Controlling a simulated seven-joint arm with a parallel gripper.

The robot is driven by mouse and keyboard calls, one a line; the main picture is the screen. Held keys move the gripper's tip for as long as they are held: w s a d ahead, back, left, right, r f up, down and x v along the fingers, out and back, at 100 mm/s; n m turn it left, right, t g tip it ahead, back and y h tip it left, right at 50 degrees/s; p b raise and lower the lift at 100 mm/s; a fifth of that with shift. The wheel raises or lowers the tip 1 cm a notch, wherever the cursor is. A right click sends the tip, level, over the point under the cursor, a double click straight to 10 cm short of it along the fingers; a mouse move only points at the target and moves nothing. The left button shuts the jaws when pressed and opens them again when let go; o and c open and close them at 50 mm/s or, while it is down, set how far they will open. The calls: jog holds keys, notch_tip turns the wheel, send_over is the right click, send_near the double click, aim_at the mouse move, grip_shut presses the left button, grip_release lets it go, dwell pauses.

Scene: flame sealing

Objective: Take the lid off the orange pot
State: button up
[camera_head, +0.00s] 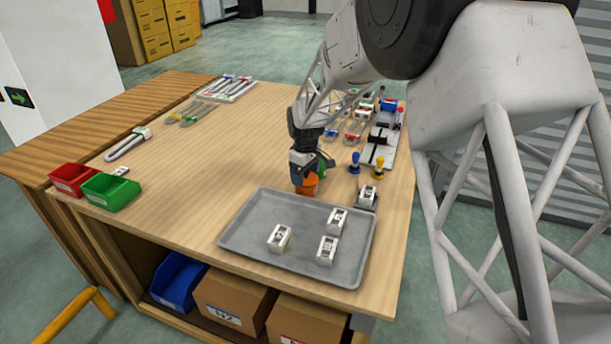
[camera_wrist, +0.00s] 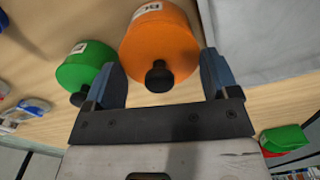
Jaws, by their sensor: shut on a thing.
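The orange pot (camera_head: 308,186) stands on the wooden table just behind the grey tray, below my gripper (camera_head: 304,169). In the wrist view the orange lid (camera_wrist: 158,42) faces the camera, with a black knob (camera_wrist: 159,77) on top. The two blue fingers of my gripper (camera_wrist: 160,66) are on either side of the lid, shut on it. A white label shows on the pot beyond the lid. I cannot make out a seam or gap between lid and pot.
A green pot (camera_wrist: 85,68) with a black knob is close beside the left finger. The grey tray (camera_head: 245,250) with several white blocks is in front. Green (camera_head: 109,191) and red (camera_head: 70,176) bins stand at the left.

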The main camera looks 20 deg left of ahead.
jog(key=shift+r, duration=0.5)
notch_tip(320, 180, up, 2)
jog(key=shift+r, duration=0.1)
jog(key=s+d+r, duration=0.1)
jog(key=s+d, duration=0.7)
jog(key=s, duration=0.5)
jog(key=shift+s+d, duration=0.2)
jog(key=shift+d, duration=0.2)
jog(key=w+r+m, duration=0.1)
jog(key=w+m, duration=0.3)
jog(key=w, duration=1)
jog(key=shift+w+r, duration=0.15)
jog(key=shift+w, duration=0.1)
jog(key=shift+f, duration=3.15)
